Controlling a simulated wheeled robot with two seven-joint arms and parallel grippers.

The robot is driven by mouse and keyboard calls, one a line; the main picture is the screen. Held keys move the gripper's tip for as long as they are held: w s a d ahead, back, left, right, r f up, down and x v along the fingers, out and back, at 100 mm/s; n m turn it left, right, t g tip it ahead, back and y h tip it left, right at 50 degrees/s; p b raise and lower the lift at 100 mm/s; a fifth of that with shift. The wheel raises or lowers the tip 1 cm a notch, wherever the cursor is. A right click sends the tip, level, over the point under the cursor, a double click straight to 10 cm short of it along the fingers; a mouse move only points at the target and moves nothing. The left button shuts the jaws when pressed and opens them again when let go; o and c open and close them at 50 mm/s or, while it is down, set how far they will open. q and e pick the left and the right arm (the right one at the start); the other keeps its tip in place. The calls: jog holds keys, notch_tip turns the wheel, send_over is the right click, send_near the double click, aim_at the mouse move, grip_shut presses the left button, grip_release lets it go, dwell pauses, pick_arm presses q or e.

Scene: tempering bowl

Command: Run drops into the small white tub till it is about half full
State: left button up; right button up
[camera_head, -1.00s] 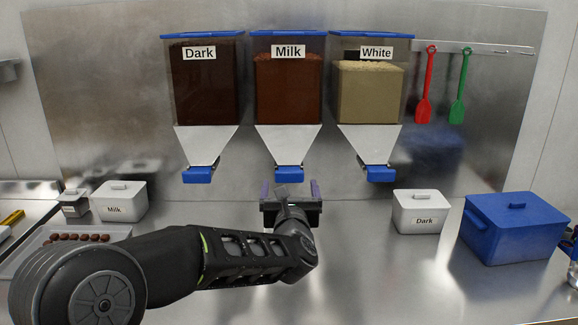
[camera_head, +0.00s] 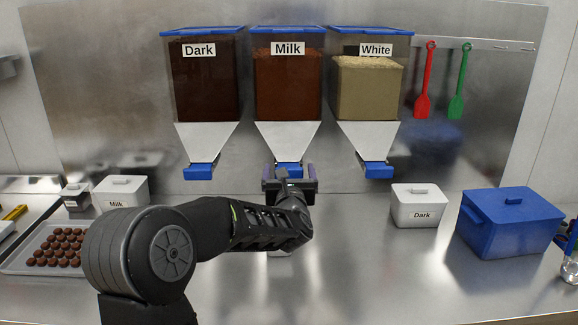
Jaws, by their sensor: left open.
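The Dark (camera_head: 205,90), Milk (camera_head: 288,95) and White (camera_head: 368,95) hoppers hang on the back wall. Each has a pale funnel and a blue outlet piece at the bottom. My left gripper (camera_head: 289,183) is open, its fingers upright at the Milk hopper's blue outlet (camera_head: 289,168), which it partly covers. I cannot tell whether they touch. A small pale patch (camera_head: 280,253) shows just under my left forearm; I cannot tell whether it is the small white tub or a reflection. My forearm hides the counter behind it. My right gripper is not in view.
Lidded white boxes labelled Milk (camera_head: 122,192) and Dark (camera_head: 418,205) stand on the counter. A blue lidded box (camera_head: 510,222) is at right. A tray of chocolates (camera_head: 20,262) lies at left. Red (camera_head: 425,80) and green (camera_head: 461,80) scrapers hang on a rail.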

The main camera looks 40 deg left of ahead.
pick_arm(q)
jog(key=shift+w+a, duration=0.2)
jog(key=shift+w, duration=0.05)
jog(key=shift+f, duration=0.1)
grip_shut()
dwell(0.8)
